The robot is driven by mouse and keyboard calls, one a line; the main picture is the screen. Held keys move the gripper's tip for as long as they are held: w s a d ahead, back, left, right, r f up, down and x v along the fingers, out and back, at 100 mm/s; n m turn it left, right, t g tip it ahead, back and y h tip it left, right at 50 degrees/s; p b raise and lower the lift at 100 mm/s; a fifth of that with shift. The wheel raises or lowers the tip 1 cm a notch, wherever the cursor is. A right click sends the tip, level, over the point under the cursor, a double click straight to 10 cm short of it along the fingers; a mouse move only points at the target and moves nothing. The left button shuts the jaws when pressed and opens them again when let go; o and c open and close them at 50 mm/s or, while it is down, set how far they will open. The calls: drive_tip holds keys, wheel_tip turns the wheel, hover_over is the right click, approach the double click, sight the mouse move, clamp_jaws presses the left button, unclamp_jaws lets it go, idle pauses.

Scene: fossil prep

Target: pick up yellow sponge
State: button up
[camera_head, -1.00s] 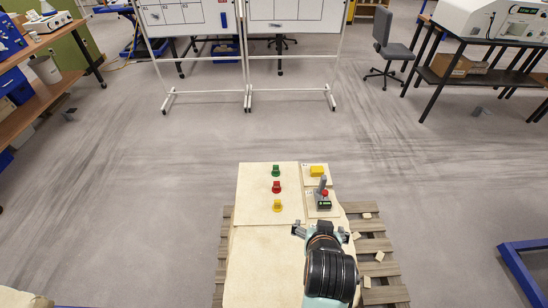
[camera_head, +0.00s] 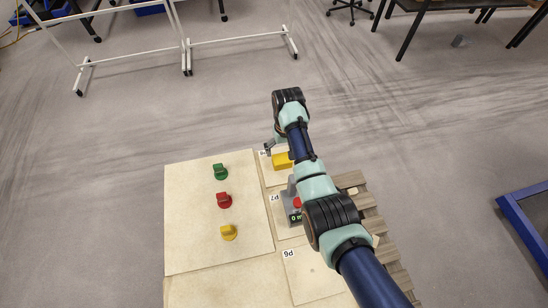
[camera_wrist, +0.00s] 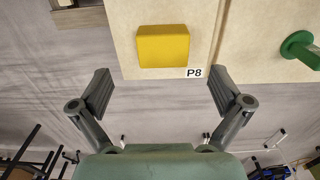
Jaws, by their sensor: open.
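The yellow sponge (camera_head: 282,161) is a small block lying on the pale P8 board at the far end of the worktop. In the wrist view the sponge (camera_wrist: 163,46) sits whole, beside the P8 label and centred between the fingers but ahead of their tips. My gripper (camera_wrist: 160,92) is open and empty, with its two fingers spread wider than the sponge. In the head view only a finger of my gripper shows clearly, near the left of the sponge; my arm hides the rest.
Green (camera_head: 220,172), red (camera_head: 224,200) and yellow (camera_head: 229,232) knobs stand on the board to the left. A grey device with a red button (camera_head: 297,203) stands close by on the P7 board, partly behind my arm.

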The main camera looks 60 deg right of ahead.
sight(282, 158)
drive_tip(key=f+b, duration=0.1)
drive_tip(key=f, duration=0.1)
drive_tip(key=f+b, duration=0.1)
drive_tip(key=f, duration=0.1)
drive_tip(key=f+b, duration=0.1)
drive_tip(key=f, duration=0.2)
drive_tip(key=shift+w, duration=0.3)
drive_tip(key=c, duration=0.9)
